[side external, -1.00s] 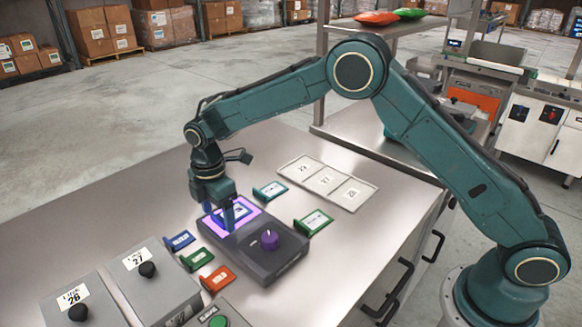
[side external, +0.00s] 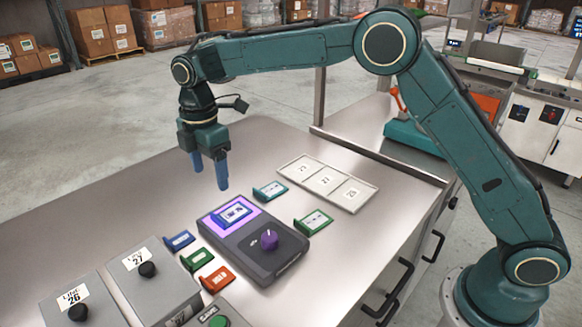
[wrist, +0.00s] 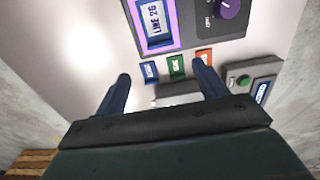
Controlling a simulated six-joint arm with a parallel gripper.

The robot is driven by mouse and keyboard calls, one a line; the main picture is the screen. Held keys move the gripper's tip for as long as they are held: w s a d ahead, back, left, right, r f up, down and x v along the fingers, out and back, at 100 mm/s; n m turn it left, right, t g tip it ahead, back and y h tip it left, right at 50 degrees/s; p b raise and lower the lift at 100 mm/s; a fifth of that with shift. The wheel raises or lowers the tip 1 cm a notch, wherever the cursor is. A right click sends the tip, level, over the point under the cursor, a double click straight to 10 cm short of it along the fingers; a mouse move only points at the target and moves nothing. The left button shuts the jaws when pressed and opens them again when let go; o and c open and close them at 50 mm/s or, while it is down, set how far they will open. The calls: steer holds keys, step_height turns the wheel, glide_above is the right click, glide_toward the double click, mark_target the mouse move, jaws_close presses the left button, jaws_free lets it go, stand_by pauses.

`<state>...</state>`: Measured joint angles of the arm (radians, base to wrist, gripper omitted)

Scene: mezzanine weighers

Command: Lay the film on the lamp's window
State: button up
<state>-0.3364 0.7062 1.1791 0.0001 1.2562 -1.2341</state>
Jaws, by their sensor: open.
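The blue-framed film (side external: 231,213) lies on the lamp's purple-lit window (side external: 208,223), with lit margin showing around it. In the wrist view the film (wrist: 158,24) reads "LINE 26", and its upper end is cut off by the frame edge. The lamp (side external: 255,262) is a dark grey box with a purple knob (side external: 269,239). My gripper (side external: 210,177) is open and empty, fingers pointing down, raised above and slightly behind the film. Its two blue fingers also show apart in the wrist view (wrist: 163,68).
Blue (side external: 180,240), green (side external: 197,260) and red (side external: 217,279) tabs lie left of the lamp. A teal tab (side external: 270,191) and another green one (side external: 313,221) lie behind and right. A numbered tray (side external: 305,172) lies behind. Grey LINE boxes (side external: 150,285) stand front left.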

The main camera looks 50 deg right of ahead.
steer(key=shift+r, duration=0.2)
stand_by(0.5)
steer(key=s+d+r+m+t, duration=0.3)
steer(key=s+d+r+m, duration=0.6)
steer(key=s+d+r, duration=0.5)
steer(key=s+d+f+m+t, duration=0.1)
steer(key=s+m, duration=0.3)
steer(key=s, duration=0.7)
steer(key=s+d+f+m+t, duration=0.1)
steer(key=s+d+f+m, duration=0.2)
steer(key=s, duration=0.7)
steer(key=shift+s+d+f+m+t, duration=0.35)
steer(key=shift+f+m, duration=0.15)
steer(key=shift+m, duration=0.5)
